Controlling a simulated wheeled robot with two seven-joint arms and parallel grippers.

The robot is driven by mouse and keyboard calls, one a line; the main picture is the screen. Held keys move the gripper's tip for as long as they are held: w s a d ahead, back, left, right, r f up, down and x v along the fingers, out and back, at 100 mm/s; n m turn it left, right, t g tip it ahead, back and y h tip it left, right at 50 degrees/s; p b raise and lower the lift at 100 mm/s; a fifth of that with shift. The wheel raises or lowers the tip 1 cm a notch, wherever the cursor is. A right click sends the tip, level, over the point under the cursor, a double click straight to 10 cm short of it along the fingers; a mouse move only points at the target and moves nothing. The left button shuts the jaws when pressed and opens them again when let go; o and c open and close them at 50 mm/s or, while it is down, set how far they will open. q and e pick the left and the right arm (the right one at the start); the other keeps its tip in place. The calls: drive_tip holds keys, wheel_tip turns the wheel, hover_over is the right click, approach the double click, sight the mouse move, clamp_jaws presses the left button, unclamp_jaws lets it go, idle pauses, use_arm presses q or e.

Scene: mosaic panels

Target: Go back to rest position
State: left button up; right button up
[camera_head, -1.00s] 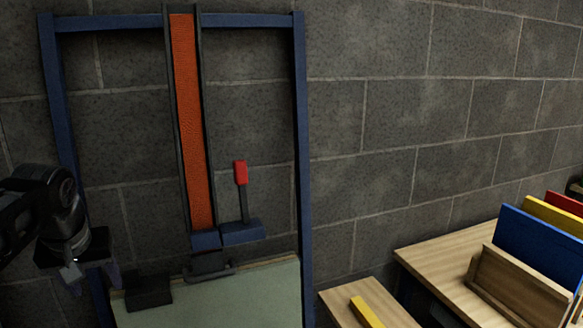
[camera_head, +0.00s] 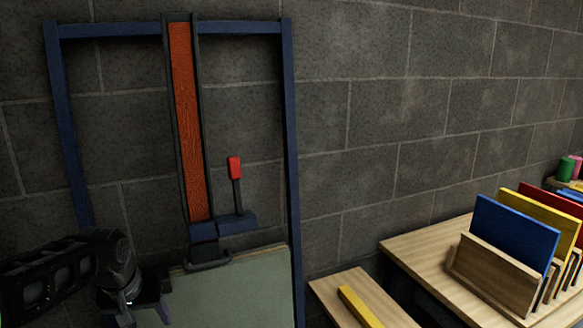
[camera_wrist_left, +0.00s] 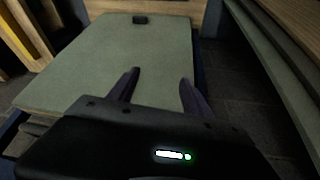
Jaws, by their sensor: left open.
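My left gripper (camera_head: 145,312) is at the lower left of the head view, in front of the left side of a grey-green board. In the left wrist view its two dark fingers (camera_wrist_left: 158,88) are spread apart with nothing between them. The board (camera_head: 235,285) stands low in a blue frame (camera_head: 291,170); it also shows below the fingers in the left wrist view (camera_wrist_left: 100,55). My right gripper is not in view.
The blue frame holds an orange vertical strip (camera_head: 188,120) and a red-handled lever (camera_head: 235,170). At right, a wooden table (camera_head: 425,250) carries a rack (camera_head: 495,275) of coloured panels. A yellow bar (camera_head: 360,306) lies on a lower wooden surface (camera_head: 335,285). A block wall stands behind.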

use_arm(q)
drive_tip(key=s+d+f+m+g+h+p, duration=0.1)
drive_tip(key=s+d+f+h, duration=0.1)
drive_tip(key=d+f, duration=0.85)
drive_tip(key=s+d+f+m+g+h+p, duration=0.1)
drive_tip(key=s+d+f+h+p, duration=0.15)
drive_tip(key=d+f, duration=0.8)
drive_tip(key=s+d+f, duration=0.3)
drive_tip(key=s+f, duration=0.3)
drive_tip(key=s, duration=0.3)
drive_tip(key=s+d+f+g, duration=0.1)
drive_tip(key=s+d+f, duration=0.3)
drive_tip(key=s+f, duration=0.3)
drive_tip(key=s, duration=0.3)
drive_tip(key=shift+f+p, duration=0.2)
drive_tip(key=shift+p, duration=0.15)
drive_tip(key=shift+c, duration=0.6)
